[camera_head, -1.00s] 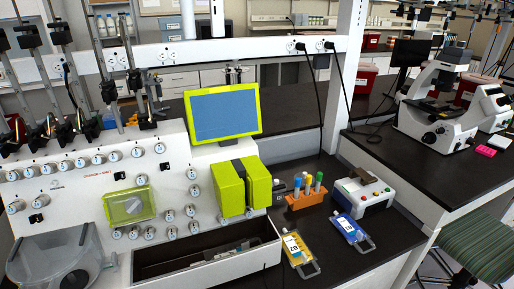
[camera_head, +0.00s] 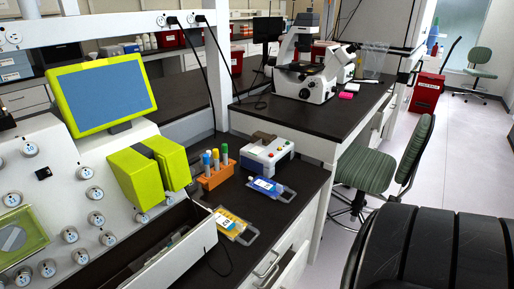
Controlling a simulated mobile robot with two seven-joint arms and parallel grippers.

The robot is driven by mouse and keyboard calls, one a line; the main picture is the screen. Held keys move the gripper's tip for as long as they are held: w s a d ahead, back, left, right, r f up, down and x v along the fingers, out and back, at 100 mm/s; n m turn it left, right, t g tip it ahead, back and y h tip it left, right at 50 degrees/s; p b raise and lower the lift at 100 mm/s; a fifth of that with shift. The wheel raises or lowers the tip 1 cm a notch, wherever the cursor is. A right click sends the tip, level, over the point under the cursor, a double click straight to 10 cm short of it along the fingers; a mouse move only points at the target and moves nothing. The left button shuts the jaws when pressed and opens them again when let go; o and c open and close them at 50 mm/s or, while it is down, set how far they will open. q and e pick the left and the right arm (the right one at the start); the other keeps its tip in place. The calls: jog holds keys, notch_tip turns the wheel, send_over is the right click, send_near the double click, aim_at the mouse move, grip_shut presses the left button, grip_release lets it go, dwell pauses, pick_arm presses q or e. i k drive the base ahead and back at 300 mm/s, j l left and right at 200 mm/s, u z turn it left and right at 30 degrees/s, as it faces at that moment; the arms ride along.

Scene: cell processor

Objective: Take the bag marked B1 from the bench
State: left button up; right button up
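The nearer bag (camera_head: 232,223) is yellow with a white label and a clear handle end. The farther bag (camera_head: 266,186) has a blue part, a white label and a clear end. The print on both labels is too small to read for certain, so I cannot tell which is B1. Neither of my grippers is in view.
An orange rack (camera_head: 216,175) with several capped tubes and a white device (camera_head: 266,153) stand behind the bags. The white processor (camera_head: 95,190) with its open tray is at left. A green chair (camera_head: 385,170) stands right. A large black ribbed shape fills the lower right.

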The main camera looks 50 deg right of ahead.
aim_at(274, 190)
jog(key=z, duration=1.25)
